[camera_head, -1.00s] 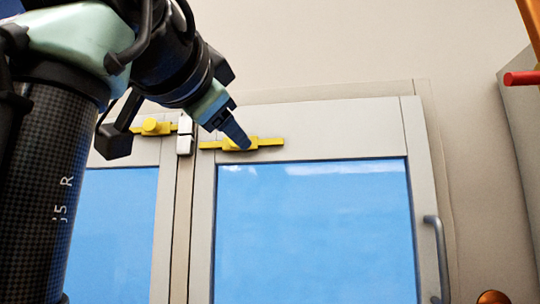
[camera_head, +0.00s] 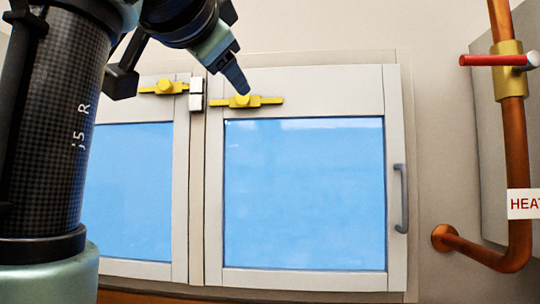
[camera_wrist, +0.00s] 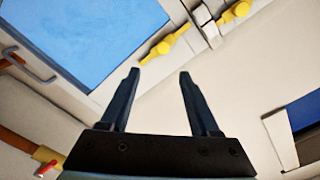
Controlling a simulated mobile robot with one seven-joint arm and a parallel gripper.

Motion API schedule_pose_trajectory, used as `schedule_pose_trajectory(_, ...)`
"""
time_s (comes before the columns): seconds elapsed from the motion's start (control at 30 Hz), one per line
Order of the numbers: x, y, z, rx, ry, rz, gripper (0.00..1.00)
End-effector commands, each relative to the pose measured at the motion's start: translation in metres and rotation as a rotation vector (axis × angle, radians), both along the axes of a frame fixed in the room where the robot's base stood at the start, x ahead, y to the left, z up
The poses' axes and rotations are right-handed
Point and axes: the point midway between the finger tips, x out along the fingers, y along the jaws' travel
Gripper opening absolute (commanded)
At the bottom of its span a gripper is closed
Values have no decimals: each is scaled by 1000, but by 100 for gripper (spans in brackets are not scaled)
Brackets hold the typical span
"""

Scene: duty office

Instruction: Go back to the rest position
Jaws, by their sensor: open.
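My gripper (camera_head: 238,82) is at the upper left of the head view, just above the yellow latch (camera_head: 245,101) on the right window. In the wrist view my gripper (camera_wrist: 160,75) shows two dark fingers spread apart with nothing between them. The yellow latch (camera_wrist: 163,48) appears there beyond the fingertips, and the fingers look clear of it. The arm reaches in from the left of the head view.
A second yellow latch (camera_head: 163,87) is on the left window. The right window has blue glass (camera_head: 305,190) and a grey handle (camera_head: 401,198). A copper pipe (camera_head: 516,160) with a red valve lever (camera_head: 490,60) runs down the right side. Bare wall lies above the windows.

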Motion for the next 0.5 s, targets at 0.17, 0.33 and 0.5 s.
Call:
schedule_pose_trajectory(0.17,0,0,0,0,-1,1,62)
schedule_pose_trajectory(0.33,12,-11,-44,-81,-69,-21,62)
schedule_pose_trajectory(0.5,15,-33,-116,-246,-219,-63,62)
